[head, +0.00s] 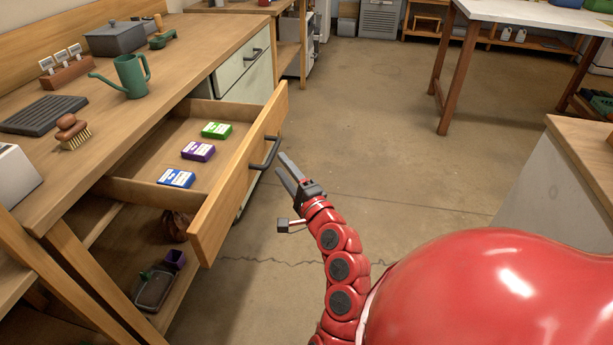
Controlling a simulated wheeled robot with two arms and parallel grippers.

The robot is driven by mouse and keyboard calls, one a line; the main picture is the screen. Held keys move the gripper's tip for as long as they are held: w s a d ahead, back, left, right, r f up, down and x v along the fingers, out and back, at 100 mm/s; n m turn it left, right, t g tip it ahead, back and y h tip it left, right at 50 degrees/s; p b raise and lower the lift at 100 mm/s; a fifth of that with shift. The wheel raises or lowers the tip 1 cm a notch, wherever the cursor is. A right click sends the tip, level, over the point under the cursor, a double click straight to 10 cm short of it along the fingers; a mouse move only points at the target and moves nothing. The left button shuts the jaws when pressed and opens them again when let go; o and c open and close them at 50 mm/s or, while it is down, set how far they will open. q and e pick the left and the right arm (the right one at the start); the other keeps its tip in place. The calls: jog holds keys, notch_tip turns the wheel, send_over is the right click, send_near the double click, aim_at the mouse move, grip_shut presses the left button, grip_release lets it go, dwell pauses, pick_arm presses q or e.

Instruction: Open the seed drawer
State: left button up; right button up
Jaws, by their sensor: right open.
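The wooden seed drawer (222,195) stands pulled out from the workbench. Three seed packets lie inside it: a green one (217,130), a purple one (198,151) and a blue one (176,178). Its dark bar handle (266,153) is on the front panel. My right gripper (286,166) is open and empty, with its fingertips close to the right of the handle. I cannot tell whether a fingertip touches it. My left gripper is not in view.
On the workbench (180,60) are a green watering can (131,76), a brush (73,131) and a dark tray (43,114). The floor (370,130) to the right is clear. A white-sided cabinet (550,190) stands at right.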

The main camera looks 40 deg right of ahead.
jog(key=s+a+f+p, duration=0.1)
jog(key=s+p, duration=0.3)
jog(key=s, duration=0.7)
jog(key=shift+s+a+f, duration=0.15)
jog(key=shift+a+f, duration=0.1)
jog(key=shift+f, duration=0.1)
